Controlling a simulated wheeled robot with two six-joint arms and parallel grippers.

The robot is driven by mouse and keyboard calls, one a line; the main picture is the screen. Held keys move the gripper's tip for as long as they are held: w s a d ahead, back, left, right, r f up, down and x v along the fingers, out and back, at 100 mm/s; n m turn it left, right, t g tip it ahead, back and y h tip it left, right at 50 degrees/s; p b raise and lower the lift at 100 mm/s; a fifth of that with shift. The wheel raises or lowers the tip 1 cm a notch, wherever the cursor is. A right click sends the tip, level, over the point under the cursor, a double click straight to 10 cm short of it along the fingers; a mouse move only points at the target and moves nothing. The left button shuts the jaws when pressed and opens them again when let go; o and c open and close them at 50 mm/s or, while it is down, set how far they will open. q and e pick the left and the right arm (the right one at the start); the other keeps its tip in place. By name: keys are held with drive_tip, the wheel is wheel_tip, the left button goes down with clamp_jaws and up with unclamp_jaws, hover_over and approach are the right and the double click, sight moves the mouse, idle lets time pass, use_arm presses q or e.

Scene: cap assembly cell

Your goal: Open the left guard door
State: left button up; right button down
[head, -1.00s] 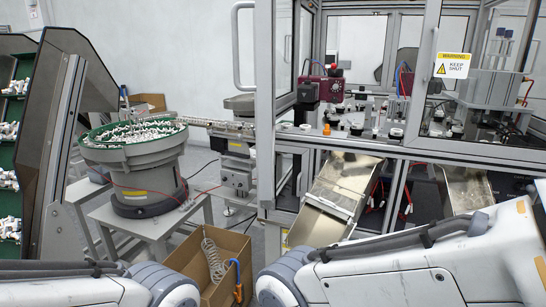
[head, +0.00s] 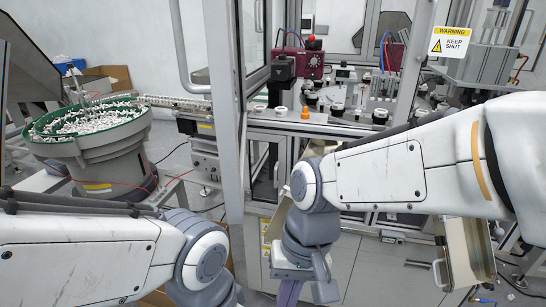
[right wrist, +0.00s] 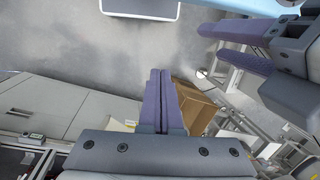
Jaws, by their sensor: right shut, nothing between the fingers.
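The left guard door (head: 222,40) is a grey-framed clear panel with a long upright handle (head: 181,50) on its left side. I see it at a steep angle at the left of the cell, and it appears swung open towards me. My right gripper (head: 288,295) hangs fingers down in front of the cell, well below the handle and apart from it. Its purple fingers are together and empty in the right wrist view (right wrist: 160,75). My left gripper is outside the head view. In the right wrist view it shows (right wrist: 209,45) with its fingers apart and nothing between them.
The feeder bowl (head: 88,128) with white parts stands at the left. A warning sign (head: 450,42) is on the right guard panel. Small fixtures and a red-brown unit (head: 312,62) stand on the cell deck. A cardboard box (right wrist: 193,105) is close behind my right gripper.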

drive_tip(key=w+d+r+m+t+y+p, duration=0.1)
drive_tip(key=w+d+r+m+y+p, duration=0.3)
drive_tip(key=w+r+m, duration=0.55)
drive_tip(key=w+d+r+m+y+p, duration=0.3)
drive_tip(key=w+r+m+p, duration=0.4)
drive_tip(key=w+r+m, duration=0.25)
use_arm(q)
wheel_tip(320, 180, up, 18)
drive_tip(key=p, duration=0.4)
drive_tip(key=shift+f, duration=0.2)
use_arm(e)
drive_tip(key=a+r+x, duration=0.2)
drive_tip(key=x, duration=1)
drive_tip(key=shift+n, duration=0.4)
